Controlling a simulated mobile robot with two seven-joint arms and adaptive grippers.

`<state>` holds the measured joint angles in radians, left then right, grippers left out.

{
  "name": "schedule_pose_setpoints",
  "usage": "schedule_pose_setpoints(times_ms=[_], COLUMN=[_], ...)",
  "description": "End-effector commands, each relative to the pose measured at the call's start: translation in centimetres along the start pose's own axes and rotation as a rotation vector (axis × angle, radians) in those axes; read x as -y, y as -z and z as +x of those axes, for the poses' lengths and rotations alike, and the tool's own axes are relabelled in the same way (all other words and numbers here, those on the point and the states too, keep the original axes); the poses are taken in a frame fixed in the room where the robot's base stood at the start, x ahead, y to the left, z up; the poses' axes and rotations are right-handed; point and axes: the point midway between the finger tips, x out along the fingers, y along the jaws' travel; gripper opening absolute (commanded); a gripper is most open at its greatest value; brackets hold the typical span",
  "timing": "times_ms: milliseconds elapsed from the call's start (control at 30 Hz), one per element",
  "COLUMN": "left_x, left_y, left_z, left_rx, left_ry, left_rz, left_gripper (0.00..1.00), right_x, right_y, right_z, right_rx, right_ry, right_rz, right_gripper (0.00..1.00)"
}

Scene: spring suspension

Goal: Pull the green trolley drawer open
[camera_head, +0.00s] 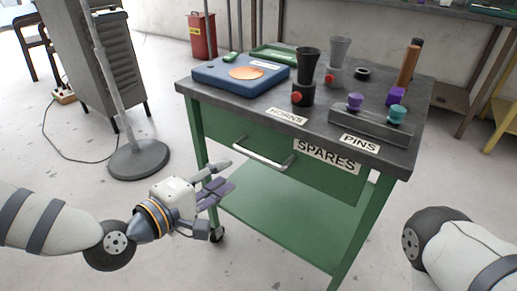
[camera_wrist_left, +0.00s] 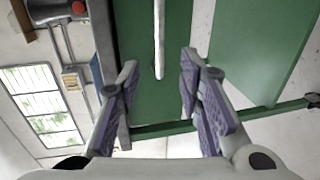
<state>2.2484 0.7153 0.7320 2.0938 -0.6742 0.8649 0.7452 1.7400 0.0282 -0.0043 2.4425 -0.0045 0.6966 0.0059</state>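The green trolley (camera_head: 330,230) stands in the middle of the head view with a dark grey top. Its green drawer (camera_head: 322,178) sits under the top, carries a "SPARES" label and looks closed. A pale bar handle (camera_head: 262,155) is on the drawer front. My left gripper (camera_head: 222,178) is just left of the handle, apart from it, with its fingers spread. In the left wrist view the handle (camera_wrist_left: 159,45) lies ahead between the open fingers (camera_wrist_left: 160,95), with nothing gripped. My right gripper is out of view; only part of my right arm shows at the right edge.
On the trolley top are a blue box (camera_head: 240,76), a black funnel-topped grinder (camera_head: 304,80) and a grey rack (camera_head: 371,126) with purple and teal pieces. A round stand base (camera_head: 138,158) is on the floor at left. The floor before the trolley is clear.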

Motion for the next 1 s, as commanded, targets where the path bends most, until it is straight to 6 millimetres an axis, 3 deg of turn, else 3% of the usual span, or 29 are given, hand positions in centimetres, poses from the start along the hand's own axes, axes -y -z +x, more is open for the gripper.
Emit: schedule_pose_setpoints(times_ms=[133,500,633,900,1000], left_x=[-0.1,0.0,0.0,-0.1,-0.1], left_y=[-0.1,-0.1,0.0,-0.1,0.0], left_z=[2.1,10.6,11.8,12.0,12.0], left_rx=[0.003,0.001,0.001,0.001,0.001], left_ry=[-0.003,-0.002,-0.001,-0.001,-0.001], left_rz=[0.002,0.001,0.001,0.000,0.001], left_gripper=[0.33,0.33,0.33,0.33,0.10], right_x=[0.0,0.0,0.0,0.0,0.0], right_y=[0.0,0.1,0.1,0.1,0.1], right_z=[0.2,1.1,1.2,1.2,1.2], right_rx=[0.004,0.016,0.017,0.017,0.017], right_ry=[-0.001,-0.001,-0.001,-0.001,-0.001], right_rz=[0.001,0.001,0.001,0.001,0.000], right_gripper=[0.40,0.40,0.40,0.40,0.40])
